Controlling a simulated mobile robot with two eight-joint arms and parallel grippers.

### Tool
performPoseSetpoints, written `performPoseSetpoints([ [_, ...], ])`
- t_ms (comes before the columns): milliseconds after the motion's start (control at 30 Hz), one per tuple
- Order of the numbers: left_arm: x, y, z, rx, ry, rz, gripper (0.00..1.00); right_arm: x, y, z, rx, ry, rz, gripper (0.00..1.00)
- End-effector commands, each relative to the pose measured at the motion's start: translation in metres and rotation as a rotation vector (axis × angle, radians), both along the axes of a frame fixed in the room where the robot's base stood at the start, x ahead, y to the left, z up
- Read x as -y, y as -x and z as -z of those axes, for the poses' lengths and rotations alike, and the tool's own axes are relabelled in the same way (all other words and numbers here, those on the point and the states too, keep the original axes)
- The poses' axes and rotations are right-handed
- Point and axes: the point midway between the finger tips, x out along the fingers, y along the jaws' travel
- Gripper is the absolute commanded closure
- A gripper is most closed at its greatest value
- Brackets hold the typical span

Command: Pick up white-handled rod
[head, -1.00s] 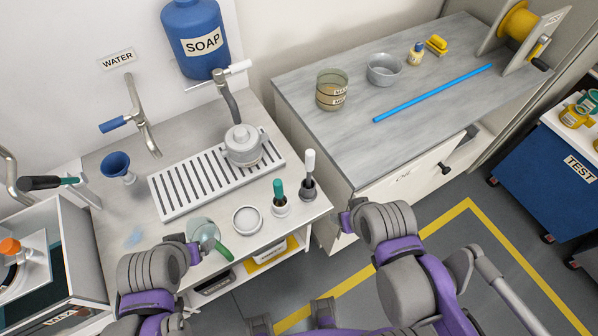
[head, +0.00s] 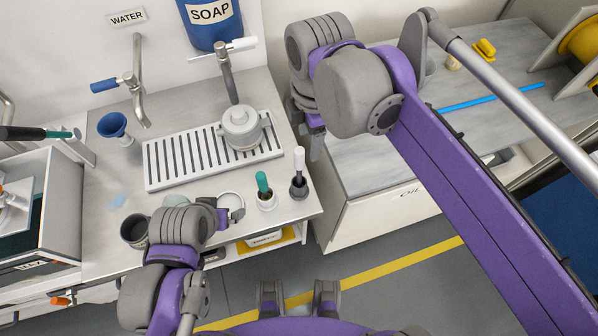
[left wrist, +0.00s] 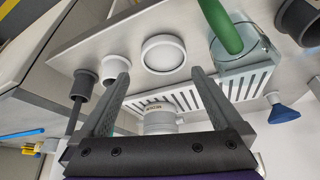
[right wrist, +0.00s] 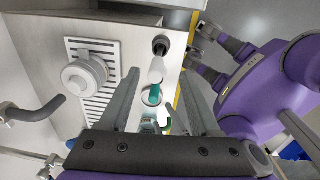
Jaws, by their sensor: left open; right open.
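The white-handled rod (head: 299,160) stands upright in a dark round holder (head: 299,190) near the front right corner of the sink counter. In the right wrist view its white handle (right wrist: 157,70) appears between the fingertips, with the dark holder beyond it. My right gripper (head: 316,148) is open and empty, above and just right of the rod in the head view. My left gripper (head: 232,214) is open near the counter's front edge, left of both rods; its two fingers (left wrist: 159,74) are spread in the left wrist view.
A lidded pot (head: 241,128) sits on the slatted drain rack (head: 165,165). A white round dish (head: 230,201) is beside my left gripper. A grey side counter (head: 365,185) is at right.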

Motion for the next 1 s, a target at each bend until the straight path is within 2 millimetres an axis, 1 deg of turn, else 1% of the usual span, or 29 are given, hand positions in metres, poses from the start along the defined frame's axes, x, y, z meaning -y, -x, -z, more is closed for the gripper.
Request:
performPoseSetpoints([
  [33,0.000,0.001,0.003,-0.001,0.000,0.000,0.00,-0.011,-0.002,-0.004,-0.017,0.011,-0.097,0.36],
  [100,0.000,0.001,0.005,-0.002,0.000,0.000,0.00,-0.020,-0.003,-0.009,-0.034,0.021,-0.196,0.36],
  [167,0.000,0.001,0.005,-0.002,0.000,0.000,0.00,-0.024,-0.004,-0.010,-0.042,0.027,-0.249,0.36],
  [233,0.000,0.001,0.006,-0.002,0.000,0.000,0.00,-0.026,-0.004,-0.005,-0.048,0.031,-0.281,0.36],
  [400,0.000,0.002,0.009,-0.004,0.000,0.000,0.00,-0.026,-0.004,0.022,-0.049,0.032,-0.289,0.36],
  [500,0.000,0.002,0.010,-0.004,0.000,0.000,0.00,-0.026,-0.004,0.035,-0.048,0.031,-0.287,0.36],
  [700,0.000,0.002,0.011,-0.004,0.000,0.000,0.00,-0.024,-0.004,0.050,-0.047,0.031,-0.285,0.36],
  [900,0.000,0.002,0.013,-0.005,0.000,0.000,0.00,-0.019,-0.004,0.080,-0.047,0.030,-0.284,0.36],
  [1000,0.000,0.003,0.014,-0.005,0.000,0.000,0.00,-0.019,-0.004,0.091,-0.047,0.030,-0.285,0.36],
])
